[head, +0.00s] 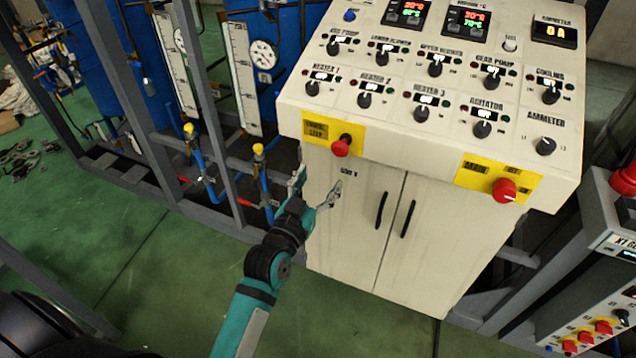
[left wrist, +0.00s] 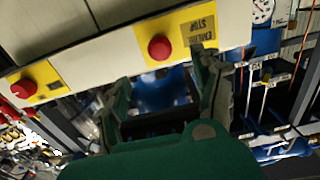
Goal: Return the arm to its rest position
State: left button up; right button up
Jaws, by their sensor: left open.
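My left arm reaches up from the bottom of the head view. Its left gripper (head: 316,190) is in front of the upper left of the cream control cabinet (head: 345,225), below the red emergency stop knob (head: 340,147). The fingers are spread with nothing between them. In the left wrist view the gripper (left wrist: 165,80) is also open and empty. There the emergency stop knob (left wrist: 160,47) shows beyond the fingers, apart from them, with its yellow label upside down. My right gripper is in neither view.
The sloping panel (head: 430,90) carries several black knobs and a second red knob (head: 504,190). A grey frame with blue pipes and yellow-capped valves (head: 258,149) stands to the left. Another control box (head: 600,310) stands at right. Green floor (head: 150,270) is open at lower left.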

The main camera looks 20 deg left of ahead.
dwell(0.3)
pick_arm(q)
jog(key=s+d+f+g+b, duration=0.1)
jog(key=s+f+g, duration=0.25)
jog(key=f, duration=0.95)
jog(key=s+d+f+m+g+b, duration=0.15)
jog(key=s+f, duration=0.25)
jog(key=f, duration=0.9)
jog(key=s+d+f+n+g+b, duration=0.1)
jog(key=s+f+g, duration=0.25)
jog(key=f, duration=0.85)
jog(key=s+a+f+m+g+b, duration=0.1)
jog(key=s+f+g, duration=0.1)
jog(key=s+f, duration=0.7)
jog(key=s+a+f+g+b, duration=0.1)
jog(key=s+a+f+g, duration=0.15)
jog(key=s+f, duration=0.7)
jog(key=s+a+f+g, duration=0.1)
jog(key=s+f+g, duration=0.1)
jog(key=s, duration=0.6)
jog(key=s+a+f+g+b, duration=0.1)
jog(key=s+f, duration=0.3)
jog(key=s, duration=0.5)
jog(key=shift+s+a+g+y, duration=0.15)
jog(key=shift+a+g+y, duration=0.15)
jog(key=shift+a+g, duration=0.25)
jog(key=shift+f+m, duration=0.1)
jog(key=shift+m, duration=0.15)
